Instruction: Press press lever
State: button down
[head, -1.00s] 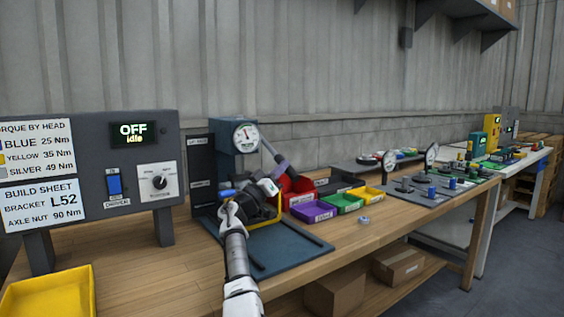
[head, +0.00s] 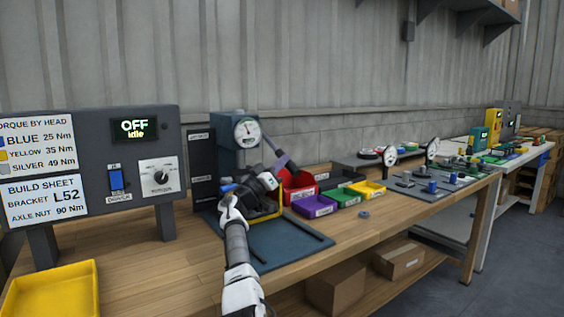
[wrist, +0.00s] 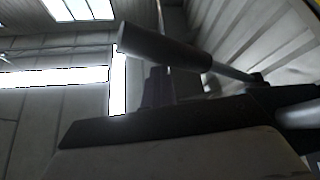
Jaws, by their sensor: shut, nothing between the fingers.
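The press (head: 227,160) is a blue-grey column with a round dial gauge (head: 246,131) on the bench. Its press lever (head: 284,160) slants down to the right from beside the gauge and ends in a thicker grip. In the wrist view the lever (wrist: 165,45) shows as a dark cylindrical grip on a thin metal rod, above the dark gripper part. My gripper (head: 268,181) is shut and empty, close below the lever's grip in the head view. I cannot tell whether they touch. My gripper and wrist hide part of the press's lower front.
A blue base plate (head: 290,246) lies under my arm. Red (head: 301,183), purple (head: 314,206), green (head: 342,197) and yellow (head: 369,190) bins stand to the right. A control panel (head: 90,165) reading OFF idle and a yellow tray (head: 50,295) are at left.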

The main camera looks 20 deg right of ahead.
notch_tip(320, 180, up, 20)
jog(key=p, duration=1.1)
jog(key=shift+f, duration=0.2)
jog(key=shift+s, duration=0.15)
